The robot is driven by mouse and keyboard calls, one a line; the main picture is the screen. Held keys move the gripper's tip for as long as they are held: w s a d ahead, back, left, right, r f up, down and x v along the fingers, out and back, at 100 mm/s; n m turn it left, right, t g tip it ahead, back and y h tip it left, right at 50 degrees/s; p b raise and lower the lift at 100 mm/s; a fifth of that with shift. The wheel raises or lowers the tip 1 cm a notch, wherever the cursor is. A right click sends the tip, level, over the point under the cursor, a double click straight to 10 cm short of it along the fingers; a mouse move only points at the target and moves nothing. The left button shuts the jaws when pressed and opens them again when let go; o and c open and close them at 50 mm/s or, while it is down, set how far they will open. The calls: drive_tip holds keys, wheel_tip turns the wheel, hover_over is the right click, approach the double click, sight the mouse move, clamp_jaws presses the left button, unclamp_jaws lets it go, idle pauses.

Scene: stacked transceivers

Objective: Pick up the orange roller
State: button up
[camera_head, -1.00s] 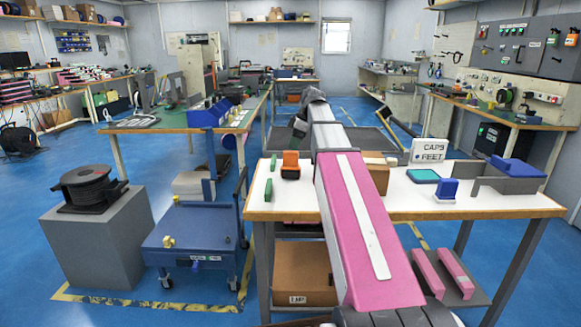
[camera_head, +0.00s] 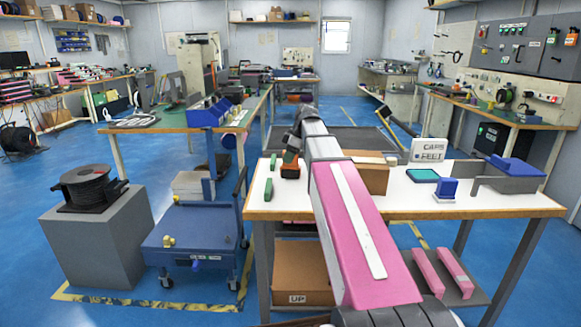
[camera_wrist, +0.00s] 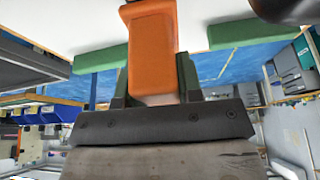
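The orange roller (camera_head: 290,171) stands on the white-topped table, near its left end, with a dark lower part. In the wrist view the orange roller (camera_wrist: 152,60) fills the middle, pointing toward the palm. My gripper (camera_head: 293,146) is right over it and hides its top in the head view. In the wrist view the two dark fingers of my gripper (camera_wrist: 153,82) are spread, one on each side of the roller. I cannot tell whether they touch it. The roller is still at its place on the table.
A cardboard box (camera_head: 370,176) stands to the right, beside my arm. Farther right are a teal-topped item (camera_head: 422,175) and a blue block (camera_head: 446,189).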

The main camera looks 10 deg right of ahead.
clamp_jaws()
drive_tip(key=shift+r, duration=0.1)
drive_tip(key=shift+r, duration=0.45)
wheel_tip(320, 180, up, 4)
drive_tip(key=shift+s+a+f, duration=0.1)
drive_tip(key=shift+a+f, duration=0.05)
drive_tip(key=shift+f, duration=0.1)
drive_tip(key=s+a+r, duration=0.6)
drive_tip(key=a, duration=0.3)
drive_tip(key=shift+a+r, duration=0.2)
drive_tip(key=shift+r, duration=0.05)
drive_tip(key=shift+s, duration=0.1)
